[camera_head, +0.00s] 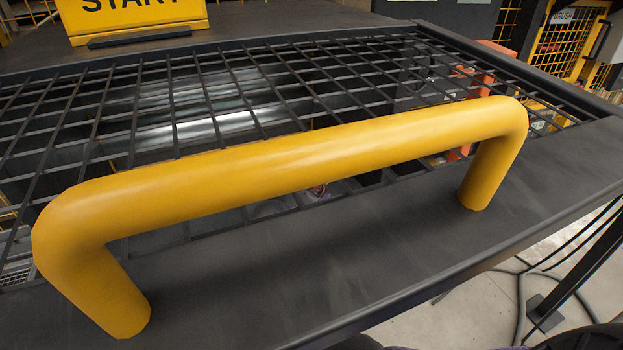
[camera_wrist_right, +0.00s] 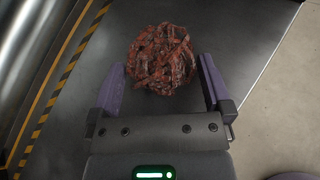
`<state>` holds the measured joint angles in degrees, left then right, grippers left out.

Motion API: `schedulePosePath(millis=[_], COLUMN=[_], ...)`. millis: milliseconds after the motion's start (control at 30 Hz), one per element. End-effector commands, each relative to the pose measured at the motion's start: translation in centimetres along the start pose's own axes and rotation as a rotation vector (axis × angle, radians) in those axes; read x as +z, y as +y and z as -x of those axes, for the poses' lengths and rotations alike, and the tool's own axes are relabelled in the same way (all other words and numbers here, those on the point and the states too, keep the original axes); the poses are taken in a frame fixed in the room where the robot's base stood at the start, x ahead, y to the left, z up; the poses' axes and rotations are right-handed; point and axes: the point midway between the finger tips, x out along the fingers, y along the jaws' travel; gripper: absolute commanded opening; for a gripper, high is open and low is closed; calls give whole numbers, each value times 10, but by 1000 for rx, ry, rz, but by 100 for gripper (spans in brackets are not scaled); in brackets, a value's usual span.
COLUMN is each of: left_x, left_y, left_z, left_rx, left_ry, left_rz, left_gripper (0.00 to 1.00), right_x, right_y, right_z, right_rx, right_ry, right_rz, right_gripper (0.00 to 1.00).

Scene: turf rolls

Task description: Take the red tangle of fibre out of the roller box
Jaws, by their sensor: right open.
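The red tangle of fibre (camera_wrist_right: 162,60) is a roundish, dark-red clump in the right wrist view. It lies over a dark grey metal surface, just ahead of my right gripper (camera_wrist_right: 160,66). The gripper's two purple fingers are open, one to each side of the tangle's near part; I cannot tell whether they touch it. The roller box shows in the head view as a dark frame with a mesh cover (camera_head: 215,95) and a thick yellow handle (camera_head: 290,165). Shiny metal shows under the mesh. The tangle is not clearly visible there. My left gripper is not in view.
A yellow START sign (camera_head: 135,18) stands behind the mesh. Yellow guard panels (camera_head: 570,45) stand at the back right. In the right wrist view, a yellow-black striped edge (camera_wrist_right: 62,75) runs left of the tangle, and pale floor (camera_wrist_right: 275,110) lies to the right.

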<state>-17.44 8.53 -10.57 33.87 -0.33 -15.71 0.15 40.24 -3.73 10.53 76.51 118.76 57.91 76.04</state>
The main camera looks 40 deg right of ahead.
Motion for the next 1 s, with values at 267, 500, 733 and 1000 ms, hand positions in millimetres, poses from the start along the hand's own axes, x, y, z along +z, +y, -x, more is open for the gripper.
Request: schedulePosePath(millis=[267,500,733,1000], left_x=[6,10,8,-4], left_y=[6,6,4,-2], left_z=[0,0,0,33], left_rx=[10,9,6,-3], left_ry=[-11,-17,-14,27], left_rz=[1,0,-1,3], left_gripper=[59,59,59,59], right_x=[0,0,0,53], right_y=[0,0,0,21], right_z=[0,0,0,22], right_rx=[1,1,1,6], right_ry=[0,0,0,-2], right_rz=[0,1,1,-8], right_gripper=[81,30,17,17])
